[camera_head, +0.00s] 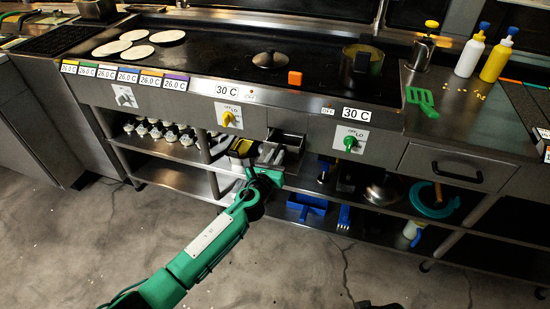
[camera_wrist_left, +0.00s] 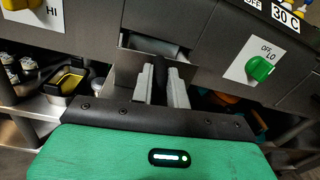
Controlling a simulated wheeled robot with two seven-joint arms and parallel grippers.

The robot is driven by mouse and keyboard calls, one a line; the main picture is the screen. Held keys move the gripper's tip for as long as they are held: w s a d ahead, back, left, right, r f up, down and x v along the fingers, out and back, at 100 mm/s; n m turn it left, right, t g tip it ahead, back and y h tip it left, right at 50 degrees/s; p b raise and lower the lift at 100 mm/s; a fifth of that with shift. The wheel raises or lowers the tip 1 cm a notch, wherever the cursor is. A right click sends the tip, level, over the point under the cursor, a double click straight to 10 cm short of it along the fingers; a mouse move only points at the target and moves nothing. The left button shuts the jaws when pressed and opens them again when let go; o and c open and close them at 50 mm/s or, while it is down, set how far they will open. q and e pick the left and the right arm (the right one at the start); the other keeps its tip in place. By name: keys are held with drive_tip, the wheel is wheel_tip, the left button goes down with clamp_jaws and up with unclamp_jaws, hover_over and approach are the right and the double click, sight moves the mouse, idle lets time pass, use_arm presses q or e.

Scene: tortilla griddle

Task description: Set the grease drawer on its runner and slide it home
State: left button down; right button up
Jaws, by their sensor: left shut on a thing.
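The grease drawer (camera_head: 290,137) is a grey metal box at the opening in the griddle's front panel, between the yellow and green knobs. In the left wrist view the drawer (camera_wrist_left: 152,46) shows just beyond my fingers, with its open top partly visible. My left gripper (camera_head: 271,154) is in front of the panel, below the griddle top. In the left wrist view my left gripper (camera_wrist_left: 162,82) is shut on a dark upright part at the drawer's front. The runner is hidden, and how far in the drawer sits is unclear. My right gripper is out of view.
A dark tub with yellow inside (camera_head: 242,147) stands just left of my left gripper. A yellow knob (camera_head: 228,119) and a green knob (camera_head: 349,144) flank the opening. The lower shelf holds blue items (camera_head: 307,204). Tortillas (camera_head: 137,53) lie on the griddle.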

sight(281, 146)
use_arm(q)
drive_tip(key=shift+b+x, duration=0.4)
drive_tip(key=shift+x, duration=1.15)
idle(2.4)
drive_tip(key=shift+b+x, duration=0.7)
drive_tip(key=shift+x, duration=0.95)
idle(2.4)
